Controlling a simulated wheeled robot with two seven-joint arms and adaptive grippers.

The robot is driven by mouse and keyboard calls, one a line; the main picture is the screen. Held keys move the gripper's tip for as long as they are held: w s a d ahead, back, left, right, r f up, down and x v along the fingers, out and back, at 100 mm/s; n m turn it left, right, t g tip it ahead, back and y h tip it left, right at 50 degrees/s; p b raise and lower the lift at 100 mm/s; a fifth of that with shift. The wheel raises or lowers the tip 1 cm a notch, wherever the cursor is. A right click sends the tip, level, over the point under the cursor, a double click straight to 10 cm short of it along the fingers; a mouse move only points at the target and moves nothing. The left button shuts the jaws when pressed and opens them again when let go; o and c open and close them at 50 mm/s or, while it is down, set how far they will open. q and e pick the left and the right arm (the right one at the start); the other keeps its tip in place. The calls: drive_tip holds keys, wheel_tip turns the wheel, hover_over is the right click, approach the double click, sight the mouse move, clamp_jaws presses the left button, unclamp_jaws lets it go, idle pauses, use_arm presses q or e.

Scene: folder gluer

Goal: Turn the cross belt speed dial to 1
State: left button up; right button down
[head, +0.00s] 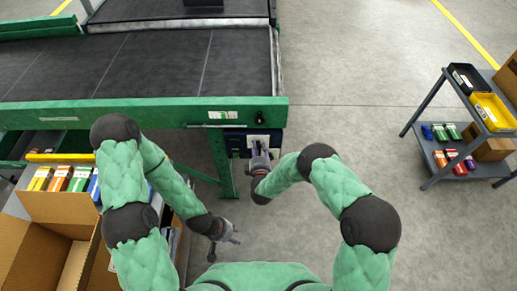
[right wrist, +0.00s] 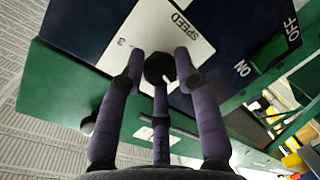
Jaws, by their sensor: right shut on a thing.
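The cross belt speed dial (right wrist: 157,66) is a small black knob on a white plate (right wrist: 150,28) marked SPEED. A 3 shows on the plate left of the knob; other numbers are hidden or unreadable. A pale mark on the knob points to the lower right in the right wrist view. My right gripper (right wrist: 160,70) has its fingers closed around the knob. In the head view my right gripper (head: 260,153) is at the white plate (head: 258,141) under the green conveyor rail. My left gripper (head: 226,240) hangs low with its fingers spread, empty and away from the panel.
An ON/OFF switch (right wrist: 243,68) sits right of the dial in the right wrist view. The green-railed conveyor (head: 120,70) fills the upper left. Cardboard boxes (head: 55,205) stand lower left. A grey cart (head: 428,130) stands right, with clear floor before it.

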drive_tip(key=shift+s+d+f+n, duration=0.1)
drive_tip(key=shift+s+f+n, duration=0.15)
drive_tip(key=shift+n, duration=0.25)
drive_tip(key=shift+h, duration=0.3)
drive_tip(key=c, duration=1)
unclamp_jaws()
drive_tip(key=shift+d, duration=0.1)
drive_tip(key=shift+o, duration=0.5)
drive_tip(key=shift+w, duration=0.15)
drive_tip(key=shift+r, duration=0.1)
drive_tip(key=s+r, duration=0.2)
drive_tip(key=s, duration=0.9)
drive_tip(key=shift+s+d, duration=0.15)
drive_tip(key=shift+s, duration=0.25)
